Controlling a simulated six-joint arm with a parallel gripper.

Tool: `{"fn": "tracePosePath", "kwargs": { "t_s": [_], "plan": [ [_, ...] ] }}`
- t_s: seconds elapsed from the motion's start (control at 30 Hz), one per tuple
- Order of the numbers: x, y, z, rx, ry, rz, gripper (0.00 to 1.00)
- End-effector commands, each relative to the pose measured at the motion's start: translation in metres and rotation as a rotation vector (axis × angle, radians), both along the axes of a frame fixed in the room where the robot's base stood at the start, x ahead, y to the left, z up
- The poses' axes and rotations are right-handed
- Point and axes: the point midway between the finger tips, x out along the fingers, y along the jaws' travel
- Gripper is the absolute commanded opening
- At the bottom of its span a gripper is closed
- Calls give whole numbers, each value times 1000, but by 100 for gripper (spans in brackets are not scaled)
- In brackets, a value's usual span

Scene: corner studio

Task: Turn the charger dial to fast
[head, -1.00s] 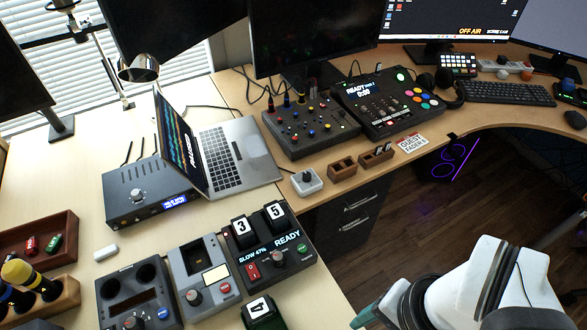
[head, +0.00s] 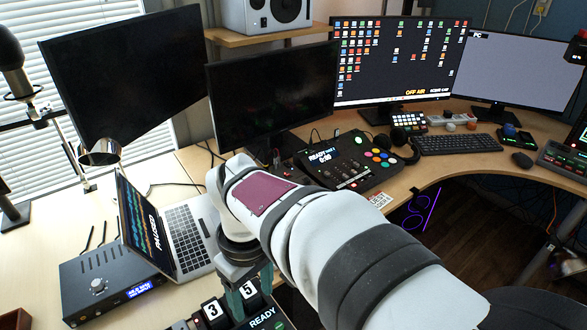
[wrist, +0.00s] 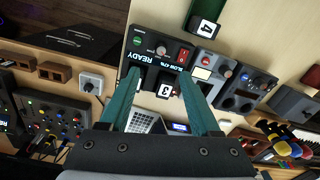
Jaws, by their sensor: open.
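The charger (wrist: 150,62) is a black box with lit text reading READY and SLOW 47%. Its grey dial (wrist: 161,50) shows in the wrist view between a green button and a red switch (wrist: 184,55). A battery marked 3 (wrist: 166,90) stands in it. In the head view the charger (head: 262,319) is at the bottom, partly cut off, with its dial out of sight. My gripper (wrist: 160,73) is open and empty above the charger, its teal fingers apart, the dial beyond the tips. It also shows in the head view (head: 250,292).
A loose battery marked 4 (wrist: 207,29) lies by the charger's front. A grey device (wrist: 208,76) stands beside it. The open laptop (head: 186,240) and amplifier (head: 110,281) are behind and left. A small white knob box (wrist: 91,82) sits at the charger's other side.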

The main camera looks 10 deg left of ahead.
Motion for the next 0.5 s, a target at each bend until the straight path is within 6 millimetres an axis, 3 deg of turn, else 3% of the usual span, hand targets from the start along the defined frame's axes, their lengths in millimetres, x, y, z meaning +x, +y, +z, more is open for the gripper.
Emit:
{"fn": "tracePosePath", "kwargs": {
  "t_s": [0.03,0.17,0.5],
  "plan": [
    [1,10,-5,-4,-2,51,64],
    [1,12,-25,-6,-2,70,64],
    [-2,12,-124,-6,-1,65,64]
  ]
}}
